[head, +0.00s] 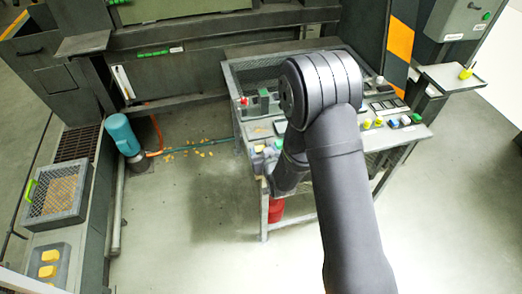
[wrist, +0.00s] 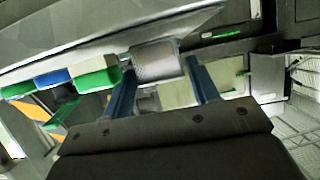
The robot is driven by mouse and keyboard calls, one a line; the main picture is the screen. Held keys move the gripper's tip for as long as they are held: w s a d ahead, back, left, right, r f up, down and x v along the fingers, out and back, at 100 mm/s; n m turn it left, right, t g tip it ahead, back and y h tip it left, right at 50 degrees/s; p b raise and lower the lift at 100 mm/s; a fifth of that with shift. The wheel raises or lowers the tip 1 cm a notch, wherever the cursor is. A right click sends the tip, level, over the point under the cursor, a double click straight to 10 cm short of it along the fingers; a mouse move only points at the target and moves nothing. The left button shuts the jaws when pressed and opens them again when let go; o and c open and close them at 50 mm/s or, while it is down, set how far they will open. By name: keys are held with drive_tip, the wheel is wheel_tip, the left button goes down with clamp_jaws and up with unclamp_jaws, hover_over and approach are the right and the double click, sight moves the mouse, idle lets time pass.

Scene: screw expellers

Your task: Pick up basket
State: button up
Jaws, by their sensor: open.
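A grey basket (head: 57,192) with mesh inside and a green handle (head: 30,188) sits on a bench at the left of the head view. I cannot make out the basket in the wrist view. My gripper (wrist: 161,68) shows two blue fingers, spread apart, in the wrist view. Between and beyond them is a grey, rounded metallic part; I see nothing held. In the head view my arm reaches over the control table at centre, well to the right of the basket, and the fingers are not clearly visible there.
A control table (head: 262,215) with buttons stands at centre. A teal motor (head: 122,134) stands on the floor right of the bench. Yellow bits lie scattered beside it. A yellow-button box (head: 48,265) is in front of the basket. The floor between bench and table is mostly clear.

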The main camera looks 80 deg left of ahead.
drive_tip(key=shift+x, duration=1.45)
drive_tip(key=c, duration=0.8)
drive_tip(key=shift+o, duration=0.2)
drive_tip(key=shift+r, duration=0.6)
drive_tip(key=r, duration=0.3)
drive_tip(key=shift+w+d+r, duration=0.15)
drive_tip(key=shift+w, duration=0.1)
drive_tip(key=w+d+r, duration=0.6)
drive_tip(key=w, duration=0.3)
drive_tip(key=a, duration=1.5)
drive_tip(key=shift+w+a, duration=0.2)
drive_tip(key=shift+a, duration=0.2)
